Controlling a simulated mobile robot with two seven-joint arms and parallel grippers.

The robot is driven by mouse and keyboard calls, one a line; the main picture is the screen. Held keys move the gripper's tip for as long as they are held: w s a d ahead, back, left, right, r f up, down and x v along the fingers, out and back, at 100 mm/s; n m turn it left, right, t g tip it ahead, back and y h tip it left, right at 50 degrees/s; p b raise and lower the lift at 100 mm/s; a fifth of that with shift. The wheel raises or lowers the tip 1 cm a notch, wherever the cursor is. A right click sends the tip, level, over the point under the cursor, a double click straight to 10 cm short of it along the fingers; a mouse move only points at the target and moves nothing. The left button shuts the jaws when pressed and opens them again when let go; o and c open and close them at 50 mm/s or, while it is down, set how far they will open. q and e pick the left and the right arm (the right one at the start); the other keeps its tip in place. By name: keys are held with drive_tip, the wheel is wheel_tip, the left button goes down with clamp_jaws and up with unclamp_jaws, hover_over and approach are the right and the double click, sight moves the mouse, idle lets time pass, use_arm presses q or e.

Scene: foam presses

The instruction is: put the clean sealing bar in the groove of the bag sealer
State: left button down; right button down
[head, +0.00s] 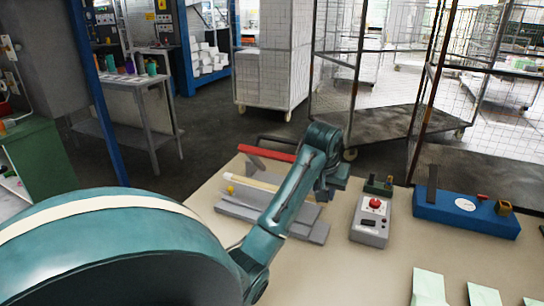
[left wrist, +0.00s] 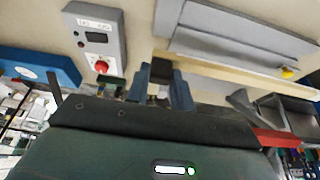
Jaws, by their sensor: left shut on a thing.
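The bag sealer (head: 275,223) is a grey stepped unit on the bench with a red-handled lever; its grey body also shows in the left wrist view (left wrist: 235,38). A long cream bar (head: 252,181) lies along or just above the sealer, partly hidden by my arm; it also shows in the left wrist view (left wrist: 225,68). My left gripper (left wrist: 163,72) is shut on this bar near one end. I cannot tell if the bar sits in the groove. In the head view my forearm and hand hide the fingertips. My right gripper is not in view.
A grey control box (head: 370,221) with a red button stands right of the sealer. A small green block (head: 378,186) is behind it. A blue device (head: 465,214) with a dial is farther right. Pale green sheets (head: 430,287) lie at front right. Wire cages stand beyond the bench.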

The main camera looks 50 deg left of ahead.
sight(320, 204)
use_arm(q)
drive_tip(key=f, duration=0.3)
drive_tip(key=a+f, duration=0.1)
drive_tip(key=f, duration=0.1)
drive_tip(key=shift+f, duration=0.35)
drive_tip(key=shift+f+p, duration=0.35)
drive_tip(key=shift+f, duration=2)
drive_tip(key=c, duration=1.2)
unclamp_jaws()
drive_tip(key=shift+r, duration=0.15)
drive_tip(key=v, duration=1.2)
drive_tip(key=shift+d, duration=0.2)
